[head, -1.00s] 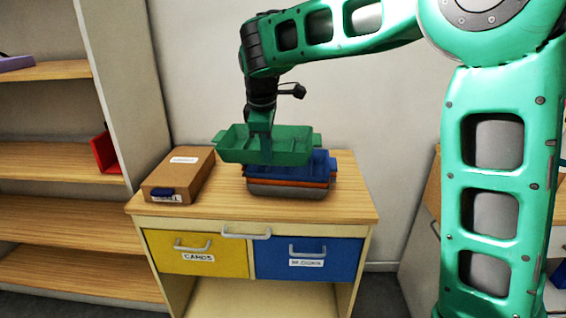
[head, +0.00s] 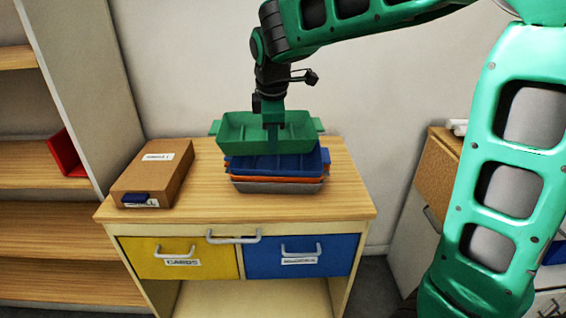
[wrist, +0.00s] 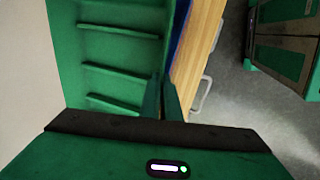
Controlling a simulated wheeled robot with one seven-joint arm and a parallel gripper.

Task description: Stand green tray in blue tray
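The green tray (head: 242,132) is in my gripper (head: 272,148), level, over the blue tray (head: 275,165) on the cabinet top. In the wrist view the fingers (wrist: 162,98) pinch the near wall of the green tray (wrist: 105,55), with its inner ribs visible. The blue tray lies on top of a stack, and its back part is hidden behind the green tray's front wall and my fingers. A sliver of blue shows beside the green wall in the wrist view (wrist: 181,35). I cannot tell whether the two trays touch.
An orange tray (head: 240,179) and a grey tray (head: 277,188) lie under the blue tray. A closed cardboard box (head: 160,172) stands left on the cabinet top (head: 205,205). The wall is close behind. A shelf with a red object (head: 68,155) stands left.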

